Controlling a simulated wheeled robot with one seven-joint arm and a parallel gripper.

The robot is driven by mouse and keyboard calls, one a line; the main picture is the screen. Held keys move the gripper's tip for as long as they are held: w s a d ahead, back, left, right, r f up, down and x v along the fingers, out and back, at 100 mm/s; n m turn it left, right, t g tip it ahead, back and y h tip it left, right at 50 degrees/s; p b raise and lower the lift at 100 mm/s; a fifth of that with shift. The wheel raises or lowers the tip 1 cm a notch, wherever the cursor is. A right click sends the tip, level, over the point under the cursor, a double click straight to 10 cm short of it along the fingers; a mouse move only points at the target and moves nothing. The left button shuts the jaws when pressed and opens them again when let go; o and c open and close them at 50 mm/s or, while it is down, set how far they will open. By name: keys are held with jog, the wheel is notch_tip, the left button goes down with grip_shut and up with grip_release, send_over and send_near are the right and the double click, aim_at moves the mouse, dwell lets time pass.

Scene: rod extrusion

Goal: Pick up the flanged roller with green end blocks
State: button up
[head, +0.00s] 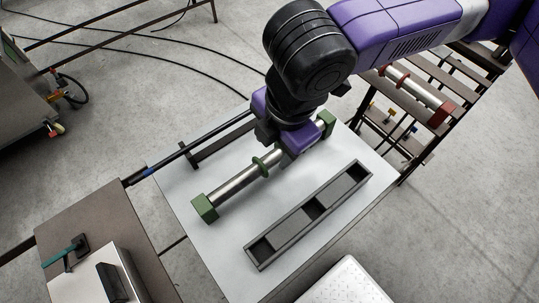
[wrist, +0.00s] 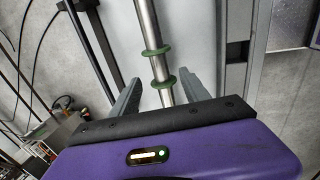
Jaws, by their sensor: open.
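The flanged roller (head: 230,186) is a silver rod with green flanges and a green block at each end. It lies diagonally on the white table top (head: 215,240). My gripper (wrist: 162,92) is open and points down over the roller near its middle. In the wrist view the rod (wrist: 147,22) and its two green flanges show, with the rod running between my two grey fingers. I cannot tell how far the fingertips are above the table. My gripper body hides part of the roller in the head view.
A dark grey compartmented tray (head: 285,232) lies parallel to the roller on its right. A dark bar (head: 215,143) runs along the table's far left. A roller with red end blocks (head: 415,90) lies on a slatted rack at right. A brown side table (head: 90,225) holds tools.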

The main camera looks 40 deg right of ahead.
aim_at(270, 157)
jog(key=f, duration=0.3)
jog(key=w+f, duration=0.1)
jog(key=f, duration=0.3)
jog(key=shift+w+f+p, duration=0.15)
jog(key=shift+w+p, duration=0.05)
jog(key=shift+p, duration=0.2)
jog(key=shift+c, duration=0.4)
grip_shut()
dwell(0.6)
